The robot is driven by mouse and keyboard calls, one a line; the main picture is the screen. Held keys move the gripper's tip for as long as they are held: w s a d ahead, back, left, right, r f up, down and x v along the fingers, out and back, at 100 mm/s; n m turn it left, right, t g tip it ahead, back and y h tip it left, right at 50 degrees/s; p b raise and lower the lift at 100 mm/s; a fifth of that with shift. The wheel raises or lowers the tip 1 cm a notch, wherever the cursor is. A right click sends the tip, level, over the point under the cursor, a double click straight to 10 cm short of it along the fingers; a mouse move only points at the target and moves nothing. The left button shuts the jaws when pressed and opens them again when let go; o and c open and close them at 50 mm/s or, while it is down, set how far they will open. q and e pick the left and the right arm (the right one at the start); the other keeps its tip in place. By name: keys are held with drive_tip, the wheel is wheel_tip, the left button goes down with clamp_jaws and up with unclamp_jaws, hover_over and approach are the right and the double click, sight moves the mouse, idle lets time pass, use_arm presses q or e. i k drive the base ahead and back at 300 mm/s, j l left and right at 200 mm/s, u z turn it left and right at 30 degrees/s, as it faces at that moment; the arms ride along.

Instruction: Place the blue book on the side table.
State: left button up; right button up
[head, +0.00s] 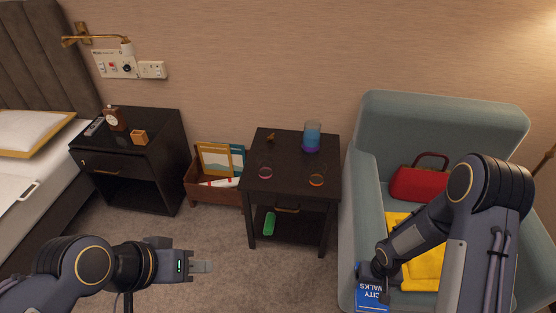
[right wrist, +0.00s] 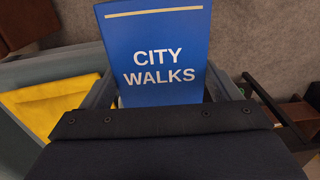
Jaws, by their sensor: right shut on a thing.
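The blue book (head: 372,300), lettered CITY WALKS, is at the bottom of the head view, at the armchair's front left corner. My right gripper (head: 372,282) is shut on it. In the right wrist view the blue book (right wrist: 160,50) extends out from the gripper with its cover showing; its near end is hidden by the gripper. The dark side table (head: 288,153) stands left of the armchair, up and left of the book. My left gripper (head: 203,266) is over the carpet in front of the side table, with nothing visible in it; its finger gap is unclear.
The armchair (head: 362,200) holds a red bag (head: 420,184) and yellow cloth (head: 400,222). A wooden crate (head: 212,195) stands left.

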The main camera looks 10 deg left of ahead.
sight(292, 171)
drive_tip(key=i+j, duration=0.15)
drive_tip(key=j, duration=0.25)
drive_tip(key=i+j+u, duration=0.1)
drive_tip(key=j, duration=0.3)
drive_tip(key=i+j, duration=0.2)
drive_tip(key=j, duration=0.15)
